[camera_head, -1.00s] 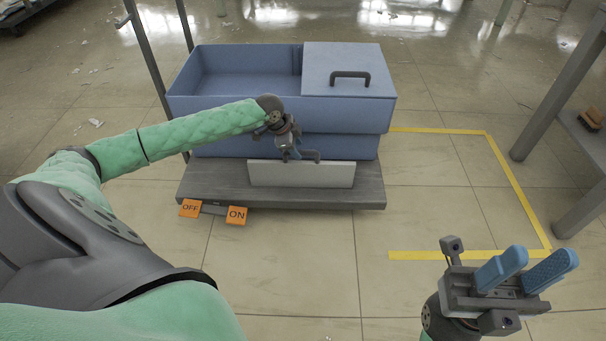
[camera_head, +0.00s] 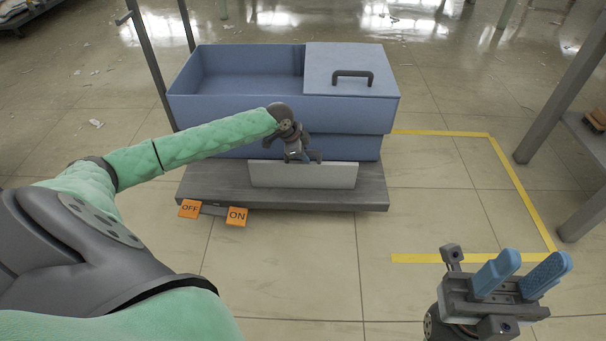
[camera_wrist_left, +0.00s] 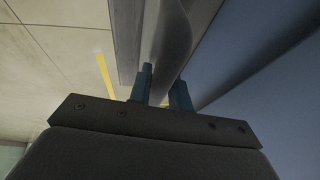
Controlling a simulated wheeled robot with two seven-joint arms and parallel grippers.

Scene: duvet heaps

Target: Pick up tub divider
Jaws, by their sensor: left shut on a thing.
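The tub divider is a pale grey flat panel (camera_head: 303,176), standing on edge on the dark platform against the front of the blue tub (camera_head: 230,107). My left gripper (camera_head: 304,159) is shut on its top edge, near the middle. In the left wrist view the panel (camera_wrist_left: 166,40) runs up between the two fingers (camera_wrist_left: 161,88). The gripper hides part of the divider's top edge. My right gripper (camera_head: 521,276) is open and empty, low at the right, over bare floor.
Yellow tape (camera_head: 515,190) marks clear floor at the right.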

